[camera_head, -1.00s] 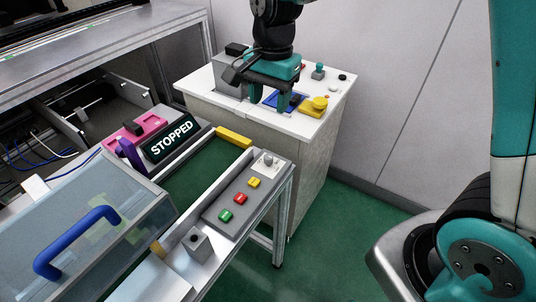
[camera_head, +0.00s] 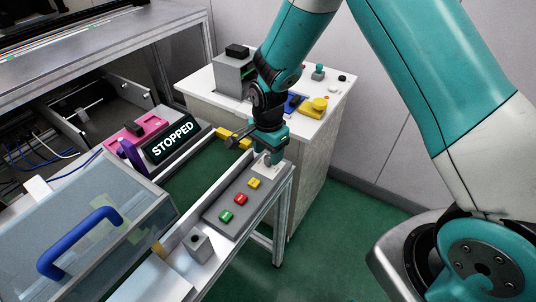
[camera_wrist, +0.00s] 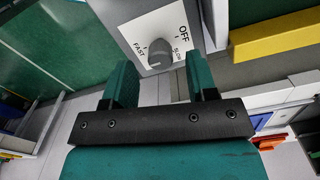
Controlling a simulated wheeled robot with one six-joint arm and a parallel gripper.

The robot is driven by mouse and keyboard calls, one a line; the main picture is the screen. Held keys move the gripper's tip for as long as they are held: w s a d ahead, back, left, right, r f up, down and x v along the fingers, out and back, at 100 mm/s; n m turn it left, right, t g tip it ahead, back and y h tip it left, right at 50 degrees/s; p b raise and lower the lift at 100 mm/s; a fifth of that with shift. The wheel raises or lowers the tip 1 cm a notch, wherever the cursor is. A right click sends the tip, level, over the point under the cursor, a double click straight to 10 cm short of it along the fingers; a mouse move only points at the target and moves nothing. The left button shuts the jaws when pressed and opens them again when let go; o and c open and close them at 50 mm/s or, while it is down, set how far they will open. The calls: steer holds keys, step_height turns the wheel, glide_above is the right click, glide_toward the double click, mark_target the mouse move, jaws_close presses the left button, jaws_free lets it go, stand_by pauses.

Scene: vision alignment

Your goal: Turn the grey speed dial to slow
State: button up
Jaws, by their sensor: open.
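The grey speed dial (camera_wrist: 158,52) is a round knob on a white label plate (camera_wrist: 153,25) in the wrist view. The plate reads FAST to the left of the knob, OFF at upper right and SLOW at right. I cannot tell which word the knob points at. My gripper (camera_wrist: 161,64) is open, with one green finger to each side of the dial in the picture. I see no contact with it. In the head view my gripper (camera_head: 268,153) is over the far end of the grey control panel (camera_head: 222,212) and mostly hides the dial.
Yellow, red and green buttons (camera_head: 240,198) line the panel beside my gripper. A yellow bar (camera_head: 232,138) lies close at its left. A STOPPED sign (camera_head: 170,141) and a clear cover with a blue handle (camera_head: 80,242) stand further left. A white-topped cabinet (camera_head: 310,128) is behind.

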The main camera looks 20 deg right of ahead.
steer(key=shift+f, duration=1)
steer(key=c, duration=0.9)
steer(key=shift+c, duration=0.2)
